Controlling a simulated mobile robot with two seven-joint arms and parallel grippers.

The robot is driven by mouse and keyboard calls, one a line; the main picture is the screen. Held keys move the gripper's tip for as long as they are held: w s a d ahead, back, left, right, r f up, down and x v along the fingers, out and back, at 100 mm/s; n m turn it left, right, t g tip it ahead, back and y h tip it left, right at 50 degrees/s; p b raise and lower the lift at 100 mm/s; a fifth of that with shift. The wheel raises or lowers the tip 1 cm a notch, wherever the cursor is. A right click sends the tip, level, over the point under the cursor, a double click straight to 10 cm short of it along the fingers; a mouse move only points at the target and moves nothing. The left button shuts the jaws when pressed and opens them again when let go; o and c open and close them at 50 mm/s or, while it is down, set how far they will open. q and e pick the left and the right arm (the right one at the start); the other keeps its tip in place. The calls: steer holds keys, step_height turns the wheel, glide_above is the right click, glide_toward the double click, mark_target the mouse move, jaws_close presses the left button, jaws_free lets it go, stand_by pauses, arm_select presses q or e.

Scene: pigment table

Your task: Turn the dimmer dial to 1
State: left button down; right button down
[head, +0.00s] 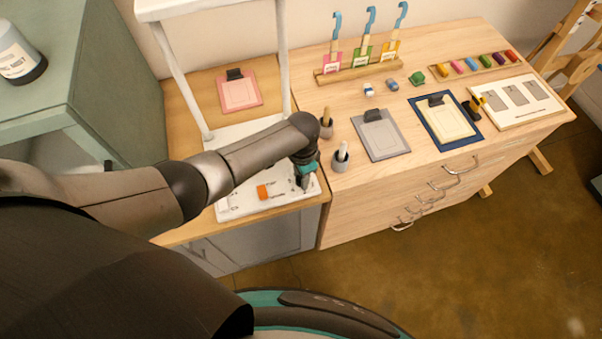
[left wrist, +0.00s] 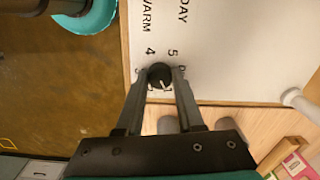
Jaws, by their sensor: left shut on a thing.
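The dimmer dial is a small round black knob (left wrist: 160,75) with a white pointer line, in the left wrist view. The printed numbers 4 and 5 show beside it; the fingers cover other marks around it, and I cannot tell which number the pointer is at. My left gripper (left wrist: 161,80) is shut on the dial, one finger on each side. In the head view my left gripper (head: 305,183) is at the right end of the white panel (head: 235,208), and it hides the dial there. My right gripper is in neither view.
An orange switch (head: 263,191) sits on the panel, left of my gripper. A grey cup (head: 340,160) with a tool stands close on the right. A white post (left wrist: 298,100) rises beside the panel. Clipboards, including a grey one (head: 380,135), lie farther right.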

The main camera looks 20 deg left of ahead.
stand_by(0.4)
arm_select(q)
steer(key=c, duration=0.5)
jaws_free()
steer(key=shift+r, duration=0.1)
steer(key=shift+r, duration=0.25)
step_height(320, 180, up, 15)
steer(key=shift+s+d+f+p, duration=0.1)
steer(key=shift+s+f+p, duration=0.1)
steer(key=shift+p, duration=0.3)
